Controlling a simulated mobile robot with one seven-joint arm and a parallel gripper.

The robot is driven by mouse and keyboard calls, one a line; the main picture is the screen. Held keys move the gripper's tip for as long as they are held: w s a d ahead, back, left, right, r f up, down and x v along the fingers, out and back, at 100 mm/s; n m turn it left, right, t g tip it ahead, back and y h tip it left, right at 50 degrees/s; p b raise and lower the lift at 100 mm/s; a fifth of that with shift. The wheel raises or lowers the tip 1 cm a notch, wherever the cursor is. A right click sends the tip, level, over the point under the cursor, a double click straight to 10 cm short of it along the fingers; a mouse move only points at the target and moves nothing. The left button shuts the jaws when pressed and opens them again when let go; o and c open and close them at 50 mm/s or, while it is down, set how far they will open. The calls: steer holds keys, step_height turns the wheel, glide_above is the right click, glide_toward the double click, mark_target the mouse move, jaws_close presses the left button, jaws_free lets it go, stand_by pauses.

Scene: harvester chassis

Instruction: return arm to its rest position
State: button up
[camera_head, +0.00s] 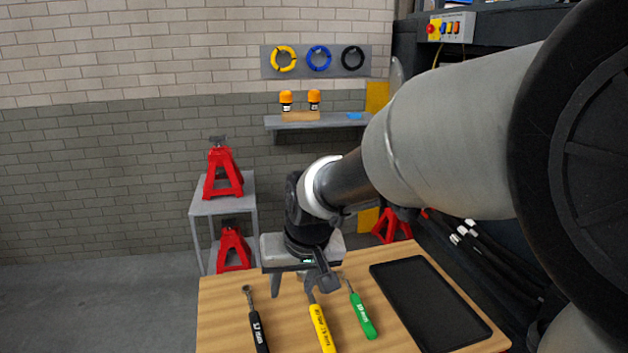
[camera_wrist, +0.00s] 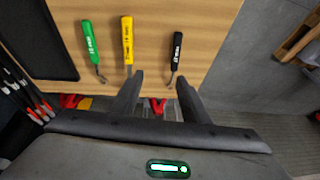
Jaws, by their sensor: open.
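My arm reaches in from the right of the head view, and my gripper (camera_head: 299,285) hangs over the far edge of the wooden table (camera_head: 225,305). In the wrist view my gripper (camera_wrist: 161,78) shows two dark fingers spread apart with nothing between them. On the table lie a black-handled tool (camera_head: 257,325), a yellow-handled tool (camera_head: 322,328) and a green-handled tool (camera_head: 361,315). The wrist view shows the black tool (camera_wrist: 176,50), yellow tool (camera_wrist: 127,40) and green tool (camera_wrist: 91,42) beyond the fingertips. Part of the yellow tool's head is close to a finger in the head view.
A black tray (camera_head: 430,300) lies on the table's right side. A grey stand (camera_head: 220,206) with red jack stands (camera_head: 222,172) is behind on the left. A wall shelf (camera_head: 318,122) holds orange-capped bottles. Dark machinery with hoses stands at right. The floor at left is clear.

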steer(key=s+d+r+m+t+h, duration=0.15)
steer(key=s+d+r, duration=0.25)
steer(key=s+d, duration=0.5)
steer(key=s+d+r+m+h, duration=0.15)
steer(key=s+d+r, duration=0.25)
steer(key=s+d, duration=0.55)
step_height(320, 180, up, 14)
steer(key=w+d+p, duration=0.1)
steer(key=p, duration=1.3)
steer(key=shift+w+d+y, duration=0.2)
steer(key=shift+d+y, duration=0.15)
steer(key=shift+y, duration=0.05)
steer(key=shift+f, duration=0.15)
steer(key=shift+c, duration=1.4)
steer(key=shift+d, duration=0.15)
